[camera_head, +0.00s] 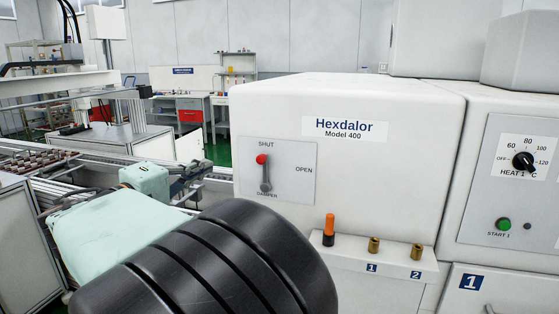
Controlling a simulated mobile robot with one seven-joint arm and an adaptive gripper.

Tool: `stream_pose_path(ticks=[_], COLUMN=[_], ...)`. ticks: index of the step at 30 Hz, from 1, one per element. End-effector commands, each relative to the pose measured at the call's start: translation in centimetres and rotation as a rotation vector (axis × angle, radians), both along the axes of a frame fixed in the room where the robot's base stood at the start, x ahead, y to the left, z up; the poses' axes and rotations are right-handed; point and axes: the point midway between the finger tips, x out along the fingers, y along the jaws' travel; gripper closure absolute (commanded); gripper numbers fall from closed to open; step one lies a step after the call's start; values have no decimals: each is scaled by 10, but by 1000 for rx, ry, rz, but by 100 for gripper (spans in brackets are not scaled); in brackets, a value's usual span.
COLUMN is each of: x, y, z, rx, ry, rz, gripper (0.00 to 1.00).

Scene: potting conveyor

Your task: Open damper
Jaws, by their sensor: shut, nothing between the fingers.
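The damper lever (263,172) is on a grey plate on the front of the white Hexdalor Model 400 cabinet (420,130). Its red knob (262,159) points up, just under the word SHUT. The word OPEN is to the right of the lever and DAMPER is below its pivot. My gripper (204,170) is small and grey in the picture, at the end of my pale green wrist, left of the damper plate. It is shut and empty, and appears apart from the lever. Its fingertips are hard to make out.
An orange-handled tool (329,229) and two brass fittings (374,245) stand on a ledge below the damper. A heat dial (523,161) and green start button (504,224) are on the right. A conveyor (40,160) runs at left. My black arm covers the lower middle.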

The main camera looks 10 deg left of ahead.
Motion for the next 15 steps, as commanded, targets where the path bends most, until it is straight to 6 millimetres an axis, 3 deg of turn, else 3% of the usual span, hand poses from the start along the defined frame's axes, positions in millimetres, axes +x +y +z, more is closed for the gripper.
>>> stream_pose_path(ticks=[9, 15], x=[3, 28], y=[-2, -10], z=[0, 0], rx=[-1, -2], ry=[2, 2], rz=[-3, -7], gripper=[100, 100])
